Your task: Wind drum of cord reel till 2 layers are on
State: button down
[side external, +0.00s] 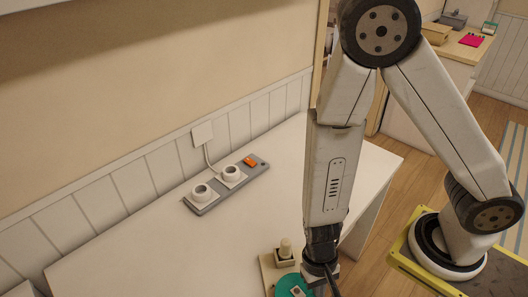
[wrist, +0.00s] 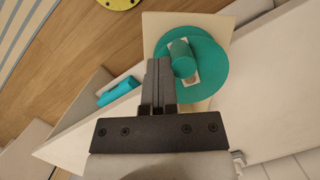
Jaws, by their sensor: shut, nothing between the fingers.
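The cord reel shows in the wrist view as a teal round disc (wrist: 212,65) on a pale square board (wrist: 155,28). A green cylindrical knob (wrist: 181,57) stands on a small pale plate on the disc, off its middle. The drum's cord layers are not visible.
A white table (side external: 130,250) carries the board near its front. A grey power strip (side external: 228,187) with plugs and an orange switch lies by the wall, its cord running to a socket. A turquoise object (wrist: 119,90) shows beyond the table edge. The table's middle is clear.

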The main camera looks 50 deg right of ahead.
jog(key=shift+s+a+m+t+y, duration=0.15)
jog(key=shift+a+m, duration=0.3)
jog(key=shift+m, duration=0.6)
jog(key=shift+w+a+m+t+y, duration=0.15)
jog(key=shift+a+m+y, duration=0.2)
jog(key=shift+m, duration=0.7)
dwell(2.5)
jog(key=shift+w+a+m+t, duration=0.15)
jog(key=shift+a+m, duration=0.3)
jog(key=shift+m, duration=0.6)
jog(key=shift+s+a+m+t, duration=0.1)
jog(key=shift+a+m+t, duration=0.25)
jog(key=shift+m, duration=0.7)
dwell(1.3)
